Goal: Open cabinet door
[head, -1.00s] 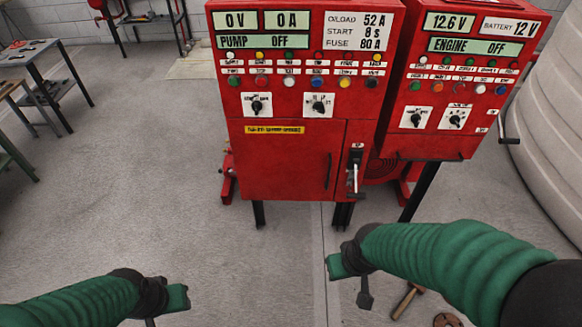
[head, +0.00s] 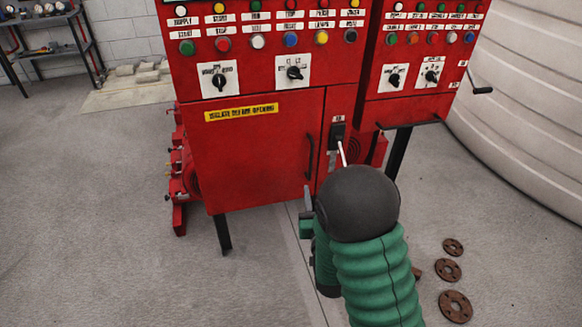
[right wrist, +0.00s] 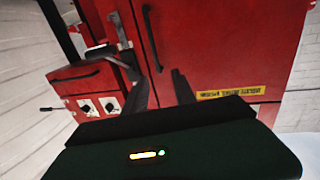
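The red cabinet door (head: 257,150) is shut, with a yellow label (head: 241,112) and a dark vertical bar handle (head: 309,156) near its right edge. The door also shows in the right wrist view (right wrist: 225,45), upside down, with its handle (right wrist: 151,38). My right gripper (head: 308,197) is just below and in front of the handle, partly hidden by my own wrist. In the right wrist view its two dark fingers (right wrist: 162,85) are apart and empty, with the handle beyond them, not clearly between them. My left gripper is out of view.
A switch with a pale lever (head: 341,152) sits right of the handle, close to my wrist. A second red cabinet (head: 420,103) stands at right, before a large pale tank (head: 530,110). Rusty flanges (head: 455,306) lie on the floor. Floor at left is clear.

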